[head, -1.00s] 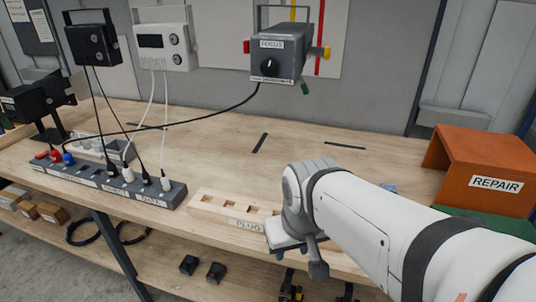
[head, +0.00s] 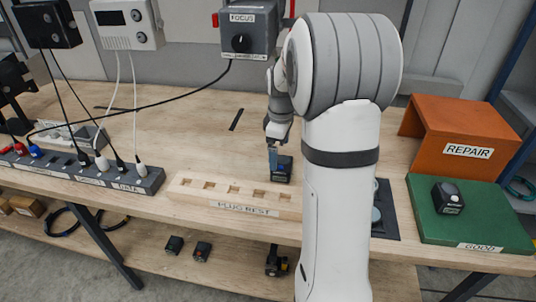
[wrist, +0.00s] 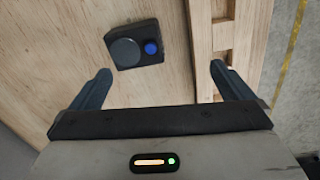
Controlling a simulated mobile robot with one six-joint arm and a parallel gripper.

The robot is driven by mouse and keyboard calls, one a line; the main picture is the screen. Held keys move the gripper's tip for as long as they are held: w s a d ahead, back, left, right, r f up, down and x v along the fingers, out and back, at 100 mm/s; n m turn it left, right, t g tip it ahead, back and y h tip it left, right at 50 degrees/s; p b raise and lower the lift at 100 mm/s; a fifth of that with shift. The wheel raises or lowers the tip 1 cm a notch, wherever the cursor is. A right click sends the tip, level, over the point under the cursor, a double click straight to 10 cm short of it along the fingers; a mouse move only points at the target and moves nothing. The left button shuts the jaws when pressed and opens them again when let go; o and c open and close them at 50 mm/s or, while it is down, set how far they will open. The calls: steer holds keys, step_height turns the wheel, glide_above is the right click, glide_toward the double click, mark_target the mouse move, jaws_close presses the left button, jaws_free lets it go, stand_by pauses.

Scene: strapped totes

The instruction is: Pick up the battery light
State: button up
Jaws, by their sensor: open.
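A small dark block with a round grey disc and a blue knob, seemingly the battery light (wrist: 135,45), lies on the wooden bench. In the head view it (head: 284,172) sits behind the plug rest, just below my gripper (head: 273,158). In the wrist view my gripper (wrist: 161,85) is open, with one finger on each side and nothing between them. The block lies ahead of the fingertips, between their lines and apart from both.
The wooden plug rest (head: 235,199) stands close by at the bench front. A green board (head: 485,225) marked GOOD holds a black block (head: 448,197). An orange REPAIR stand (head: 462,130) is behind it. The FOCUS box (head: 246,30) hangs at the back.

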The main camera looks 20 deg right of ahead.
mark_target(282, 162)
steer(key=shift+n, duration=0.7)
steer(key=w+d+f, duration=0.2)
steer(key=d, duration=0.1)
steer(key=shift+w+f, duration=0.2)
steer(key=shift+f, duration=0.15)
steer(key=f, duration=0.2)
steer(key=f+p, duration=0.1)
steer(key=f, duration=0.2)
steer(key=w+f, duration=0.1)
steer(key=f, duration=0.1)
steer(key=shift+a+f+p, duration=0.15)
steer(key=shift+f+p, duration=0.15)
steer(key=shift+p, duration=0.1)
steer(key=shift+c, duration=0.2)
steer(key=shift+w, duration=0.1)
steer(key=c, duration=1.3)
steer(key=shift+r, duration=0.1)
